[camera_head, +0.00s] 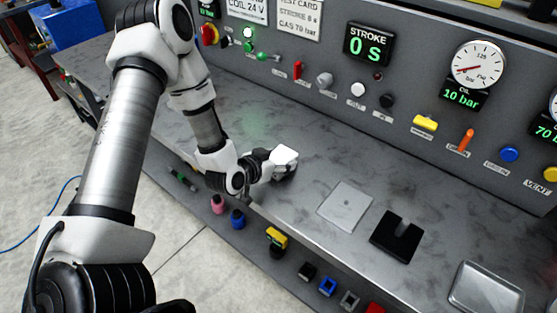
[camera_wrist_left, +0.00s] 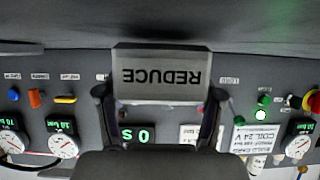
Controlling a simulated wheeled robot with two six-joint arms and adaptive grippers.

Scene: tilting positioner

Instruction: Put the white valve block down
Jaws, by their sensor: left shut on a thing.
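My left gripper (camera_head: 268,165) is shut on the white valve block (camera_head: 285,156) near the middle of the grey bench. In the left wrist view the block (camera_wrist_left: 160,75) sits between the two dark fingers, its REDUCE label upside down. The head view does not show clearly whether its underside touches the bench. A pale square plate (camera_head: 345,207) lies flat to the right of the block. A black slotted plate (camera_head: 396,237) lies further right, its slot empty. My right gripper is not in view.
The upright panel (camera_head: 330,95) with gauges, knobs and levers runs along the back of the bench. A shallow metal tray (camera_head: 486,289) lies at the right. Several coloured parts, including a yellow and black one (camera_head: 277,241), line the front edge. Bare bench surrounds the plates.

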